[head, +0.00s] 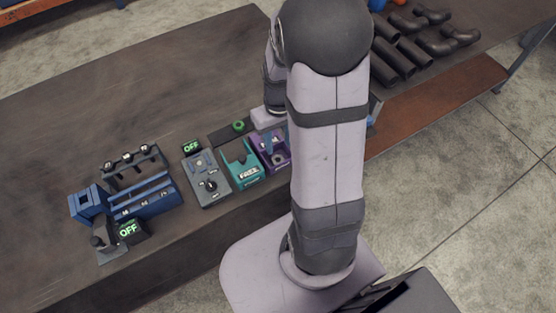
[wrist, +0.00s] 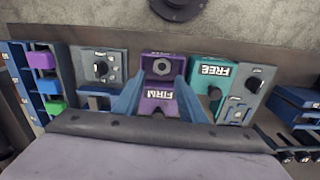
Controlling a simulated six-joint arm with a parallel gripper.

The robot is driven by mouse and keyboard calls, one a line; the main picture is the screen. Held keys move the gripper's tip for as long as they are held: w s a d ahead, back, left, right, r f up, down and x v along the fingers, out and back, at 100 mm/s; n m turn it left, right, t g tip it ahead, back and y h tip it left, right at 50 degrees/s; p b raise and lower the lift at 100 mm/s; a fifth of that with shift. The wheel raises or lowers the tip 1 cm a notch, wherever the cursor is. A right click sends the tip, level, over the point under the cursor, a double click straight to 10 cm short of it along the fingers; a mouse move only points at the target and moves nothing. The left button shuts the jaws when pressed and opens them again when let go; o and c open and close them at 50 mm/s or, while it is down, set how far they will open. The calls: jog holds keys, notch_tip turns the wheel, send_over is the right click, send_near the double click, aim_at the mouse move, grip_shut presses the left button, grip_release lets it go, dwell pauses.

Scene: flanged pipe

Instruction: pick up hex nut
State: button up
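A grey hex nut (wrist: 162,67) shows in the wrist view, at the top end of the purple holder (wrist: 158,93) marked FIRM. My gripper (wrist: 161,78) is open, its two blue fingers apart on the left and right over the holder. The fingertips are close to the nut, but no contact shows. I cannot tell the exact height of the fingers above the nut.
A teal holder (head: 241,170) marked FREE and a grey knob box (head: 207,182) stand beside the purple holder. Blue racks (head: 148,198) are at the left. Dark pipes (head: 401,55) lie at the top right.

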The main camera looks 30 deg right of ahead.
aim_at(278, 159)
jog(key=shift+f, duration=0.1)
jog(key=shift+f, duration=1)
jog(key=shift+s+a+f+p, duration=0.15)
jog(key=shift+f+p, duration=0.7)
jog(key=shift+f, duration=0.05)
jog(key=shift+f+p, duration=0.45)
jog(key=shift+f, duration=1.25)
jog(key=c, duration=0.9)
